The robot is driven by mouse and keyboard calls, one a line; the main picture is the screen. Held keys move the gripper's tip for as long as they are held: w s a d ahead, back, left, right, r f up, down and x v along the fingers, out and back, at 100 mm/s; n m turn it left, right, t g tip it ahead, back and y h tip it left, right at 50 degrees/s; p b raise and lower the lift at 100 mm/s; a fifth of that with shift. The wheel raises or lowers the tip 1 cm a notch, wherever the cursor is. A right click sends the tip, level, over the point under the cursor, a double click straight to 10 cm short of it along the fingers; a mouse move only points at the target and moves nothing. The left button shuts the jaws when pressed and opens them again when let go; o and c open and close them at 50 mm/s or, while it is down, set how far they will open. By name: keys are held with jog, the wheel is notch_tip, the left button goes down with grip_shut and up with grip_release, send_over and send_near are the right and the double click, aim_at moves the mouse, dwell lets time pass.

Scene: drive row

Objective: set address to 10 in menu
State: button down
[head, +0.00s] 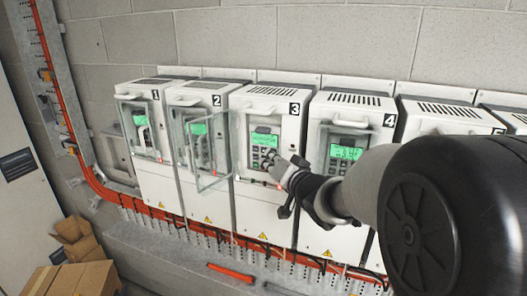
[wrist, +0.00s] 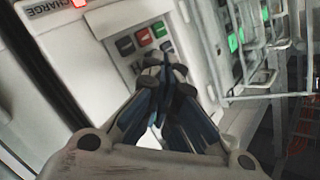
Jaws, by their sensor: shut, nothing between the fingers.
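Drive 3 (head: 263,216) is a white unit in the wall row, with a lit green display (head: 264,140) whose text is too small to read. Its keypad (head: 262,156) sits just below the display. My gripper (head: 272,164) is shut and empty, with its fingertips at the lower part of that keypad. In the wrist view my gripper (wrist: 163,72) covers part of the keypad, and red, green and dark keys (wrist: 143,37) show just beyond the tips. I cannot tell whether the tips touch a key.
Drive 2 (head: 208,205) at left has its clear cover (head: 214,180) swung open toward drive 3. Drive 1 (head: 155,190) and drive 4 (head: 325,225) stand in the same row. An orange cable run (head: 180,218) passes below. Cardboard boxes (head: 80,240) lie at lower left.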

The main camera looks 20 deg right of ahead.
jog(key=shift+s+a, duration=0.1)
jog(key=shift+s, duration=0.05)
jog(key=shift+s+a, duration=0.35)
jog(key=shift+s, duration=0.15)
jog(key=s+a+b, duration=0.1)
jog(key=s, duration=0.1)
jog(key=s+a, duration=0.2)
jog(key=shift+b, duration=0.4)
dwell(2.7)
